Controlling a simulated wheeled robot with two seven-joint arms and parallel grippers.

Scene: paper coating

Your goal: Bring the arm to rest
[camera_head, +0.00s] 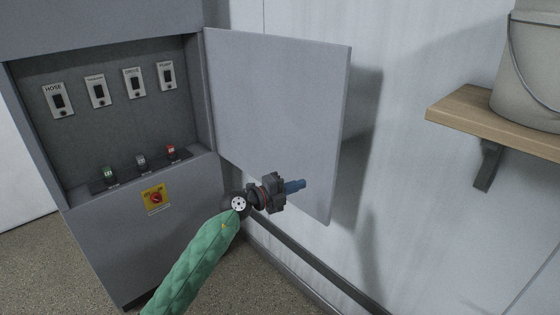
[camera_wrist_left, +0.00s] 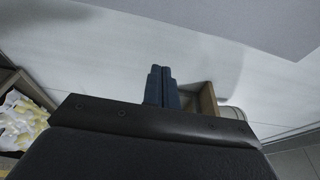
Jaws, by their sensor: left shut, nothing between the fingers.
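My left arm, in a green sleeve, reaches in from the bottom of the head view. My left gripper (camera_head: 296,186) is shut and empty, its blue fingers pointing right in front of the open cabinet door (camera_head: 275,95). I cannot tell whether it touches the door. In the left wrist view the closed blue fingers (camera_wrist_left: 161,86) stand together with nothing between them. My right gripper shows in neither view.
The grey cabinet (camera_head: 110,230) stands at left with several labelled switches, a row of breakers and a red rotary switch (camera_head: 156,198) on yellow. A wooden shelf (camera_head: 490,122) with a bucket (camera_head: 525,70) is on the right wall. Wall space between door and shelf is clear.

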